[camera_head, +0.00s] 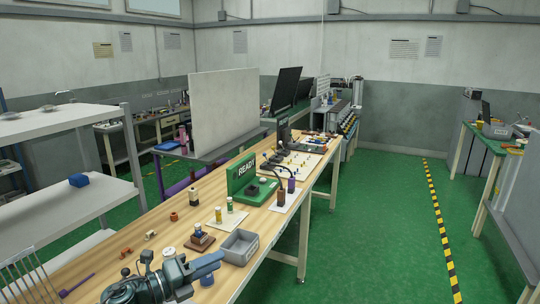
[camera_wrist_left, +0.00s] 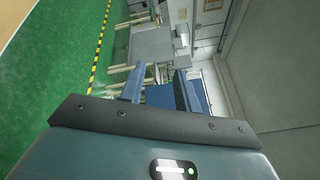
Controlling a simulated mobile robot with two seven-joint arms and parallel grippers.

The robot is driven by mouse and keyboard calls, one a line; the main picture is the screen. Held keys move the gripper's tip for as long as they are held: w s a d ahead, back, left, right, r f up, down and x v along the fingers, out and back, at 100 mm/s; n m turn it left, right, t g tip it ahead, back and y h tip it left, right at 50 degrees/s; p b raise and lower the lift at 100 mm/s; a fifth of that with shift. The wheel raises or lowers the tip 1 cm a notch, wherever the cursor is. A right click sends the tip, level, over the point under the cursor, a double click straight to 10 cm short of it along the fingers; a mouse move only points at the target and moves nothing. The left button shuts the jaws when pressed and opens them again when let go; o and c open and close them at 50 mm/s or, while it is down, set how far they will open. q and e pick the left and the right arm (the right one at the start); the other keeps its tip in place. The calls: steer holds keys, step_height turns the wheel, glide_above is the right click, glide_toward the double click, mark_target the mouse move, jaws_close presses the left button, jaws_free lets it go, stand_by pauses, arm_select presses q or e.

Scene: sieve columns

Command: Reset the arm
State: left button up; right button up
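My left gripper (camera_head: 214,266) is at the bottom of the head view, low over the near end of the wooden workbench (camera_head: 255,224). It points right, with blue fingers just in front of the grey open tray (camera_head: 224,252). My right gripper is in neither view.
On the bench are a green READY stand (camera_head: 243,172), small bottles on a white card (camera_head: 217,221), a brown wooden block (camera_head: 198,244), a purple tool (camera_head: 76,285) and small orange parts. A white shelf (camera_head: 60,205) stands left.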

arm_select(q)
steer(key=s+a+f+n+g+y, duration=0.25)
steer(key=s+f+n+y, duration=0.2)
steer(key=s+n, duration=0.6)
steer(key=s+a+f+n+g+y, duration=0.1)
steer(key=s+f+n+g+y, duration=0.3)
steer(key=s+n, duration=0.7)
steer(key=s+a+f+n+g+y, duration=0.2)
steer(key=s+f+n+y, duration=0.25)
steer(key=s+n, duration=0.65)
steer(key=w+d+f+m+t+h, duration=0.1)
steer(key=w+d+f+t, duration=0.1)
steer(key=f, duration=0.3)
steer(key=w+d+f+m+t+h, duration=0.1)
steer(key=w+d+f+t, duration=0.1)
steer(key=f+t, duration=0.3)
steer(key=shift+w+d+h, duration=0.3)
steer(key=shift+d, duration=0.35)
steer(key=shift+s+f, duration=0.1)
